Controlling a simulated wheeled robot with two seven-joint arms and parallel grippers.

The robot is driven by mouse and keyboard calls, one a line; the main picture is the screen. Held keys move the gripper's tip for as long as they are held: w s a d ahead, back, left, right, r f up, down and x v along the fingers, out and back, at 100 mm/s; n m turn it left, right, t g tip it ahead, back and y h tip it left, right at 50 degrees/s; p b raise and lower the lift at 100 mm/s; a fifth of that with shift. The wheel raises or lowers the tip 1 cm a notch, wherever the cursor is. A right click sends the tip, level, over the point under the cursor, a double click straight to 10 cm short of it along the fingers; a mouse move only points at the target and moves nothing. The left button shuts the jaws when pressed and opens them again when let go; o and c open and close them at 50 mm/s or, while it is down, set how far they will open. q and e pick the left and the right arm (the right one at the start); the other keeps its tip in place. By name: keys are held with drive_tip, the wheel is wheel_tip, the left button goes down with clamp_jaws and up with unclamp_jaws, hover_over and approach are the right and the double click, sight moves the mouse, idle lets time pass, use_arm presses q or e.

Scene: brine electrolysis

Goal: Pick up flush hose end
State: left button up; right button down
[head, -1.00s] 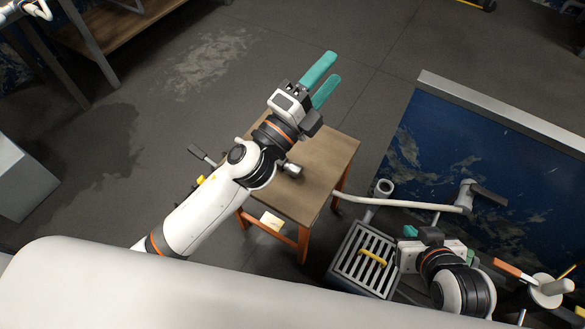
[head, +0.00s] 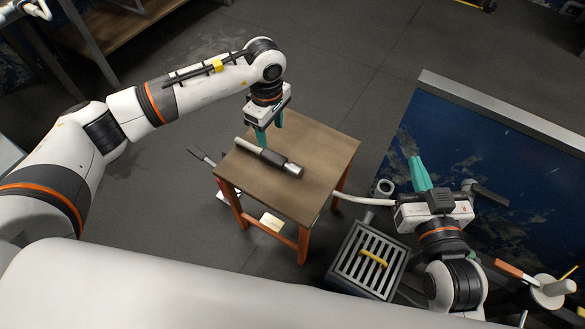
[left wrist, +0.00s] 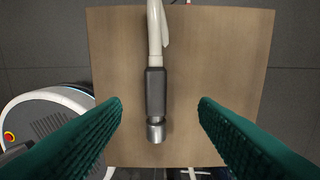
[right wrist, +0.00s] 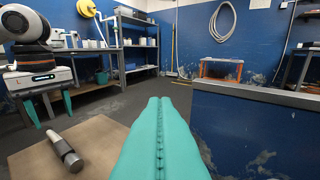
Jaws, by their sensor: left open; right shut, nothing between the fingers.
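The flush hose end (head: 270,157) lies on the wooden stool top (head: 310,145), with a pale hose, dark grip and metal tip. It also shows in the left wrist view (left wrist: 156,92), lengthwise between the fingers, and in the right wrist view (right wrist: 65,150). My left gripper (head: 269,138) points down above the stool, open and empty, beside the pale end in the head view. I cannot tell its exact height above the hose. My right gripper (head: 418,172) is shut and empty, right of the stool; its green fingers (right wrist: 160,140) fill the middle of the right wrist view.
A grated drain box (head: 368,258) with a yellow piece on it stands right of the stool. A pale pipe (head: 362,199) runs between stool and right gripper. A blue panel (head: 480,170) with a grey edge lies to the right. Floor behind the stool is clear.

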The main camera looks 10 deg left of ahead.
use_arm(q)
hover_over(273, 155)
drive_tip(key=f, duration=0.2)
drive_tip(key=f+b, duration=0.1)
drive_tip(key=f, duration=0.1)
drive_tip(key=shift+w+a+f, duration=0.1)
drive_tip(key=shift+w, duration=0.2)
drive_tip(key=shift+f, duration=0.6)
drive_tip(key=f, duration=0.1)
drive_tip(key=f+b, duration=0.1)
drive_tip(key=f, duration=0.2)
drive_tip(key=shift+s+f+b, duration=0.15)
drive_tip(key=shift+s+b, duration=0.2)
drive_tip(key=shift+b, duration=0.05)
drive_tip(key=shift+f, duration=0.15)
use_arm(e)
wheel_tip(273, 155, up, 11)
drive_tip(key=s+a+t+y, duration=0.1)
drive_tip(key=s+t+y, duration=0.1)
drive_tip(key=t, duration=0.6)
drive_tip(key=shift+s+f+y, duration=0.15)
drive_tip(key=shift+s+y, duration=0.25)
use_arm(q)
drive_tip(key=shift+c, duration=0.2)
drive_tip(key=c, duration=1.1)
